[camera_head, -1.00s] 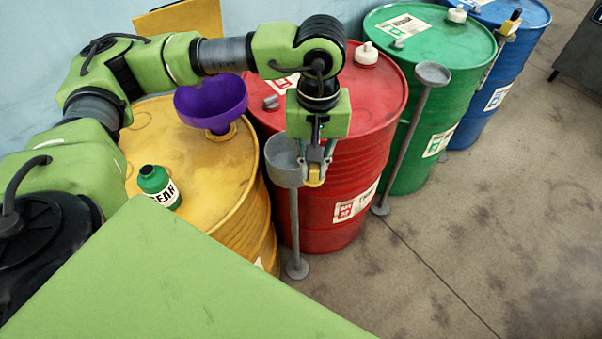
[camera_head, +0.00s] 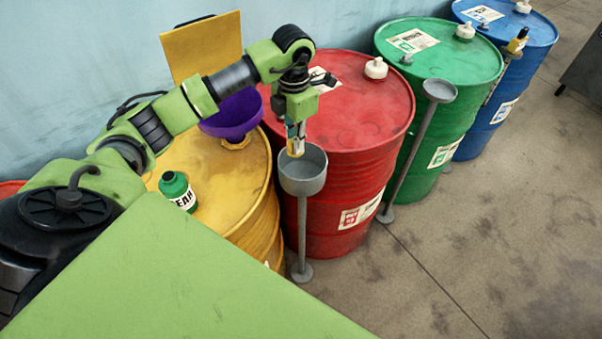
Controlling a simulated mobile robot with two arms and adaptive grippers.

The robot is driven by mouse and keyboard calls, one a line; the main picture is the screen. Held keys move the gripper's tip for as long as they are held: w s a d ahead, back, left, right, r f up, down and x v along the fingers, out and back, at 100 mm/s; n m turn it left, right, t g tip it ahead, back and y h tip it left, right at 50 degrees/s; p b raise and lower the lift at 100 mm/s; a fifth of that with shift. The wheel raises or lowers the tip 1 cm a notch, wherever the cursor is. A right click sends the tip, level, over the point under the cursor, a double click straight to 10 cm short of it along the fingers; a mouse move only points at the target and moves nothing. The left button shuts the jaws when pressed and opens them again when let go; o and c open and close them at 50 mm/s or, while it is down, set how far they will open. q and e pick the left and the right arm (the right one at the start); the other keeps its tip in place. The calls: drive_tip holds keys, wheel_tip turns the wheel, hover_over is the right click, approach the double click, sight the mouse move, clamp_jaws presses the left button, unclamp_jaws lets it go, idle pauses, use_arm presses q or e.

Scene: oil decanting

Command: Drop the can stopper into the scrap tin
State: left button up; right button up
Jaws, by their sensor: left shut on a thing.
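My left gripper (camera_head: 296,138) is shut on the small yellow can stopper (camera_head: 296,149), which is partly hidden by the fingers. The stopper shows against the far side of the opening of a grey round tin (camera_head: 302,185) on a thin stand, apparently the scrap tin. I cannot tell how high above the rim it is. The inside of the tin that shows looks empty. The green can (camera_head: 175,187) stands on the yellow drum, left of the tin. My right gripper is not in view.
A purple funnel (camera_head: 232,117) sits on the yellow drum (camera_head: 232,190). A red drum (camera_head: 350,120) stands behind the tin, with green (camera_head: 455,60) and blue (camera_head: 530,45) drums beyond. Another grey cup on a stand (camera_head: 439,91) is by the green drum. Open floor lies to the right.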

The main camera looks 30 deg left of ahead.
use_arm(q)
wheel_tip(320, 180, down, 4)
drive_tip(key=shift+f+b, duration=0.1)
drive_tip(key=shift+b, duration=1.05)
drive_tip(key=shift+f, duration=0.55)
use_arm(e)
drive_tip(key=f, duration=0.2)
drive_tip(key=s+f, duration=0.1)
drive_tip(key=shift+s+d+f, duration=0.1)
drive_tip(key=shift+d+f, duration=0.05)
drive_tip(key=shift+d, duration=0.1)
use_arm(q)
drive_tip(key=o, duration=0.8)
drive_tip(key=shift+o, duration=0.2)
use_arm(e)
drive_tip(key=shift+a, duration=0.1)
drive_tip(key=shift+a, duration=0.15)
use_arm(q)
wheel_tip(320, 180, up, 12)
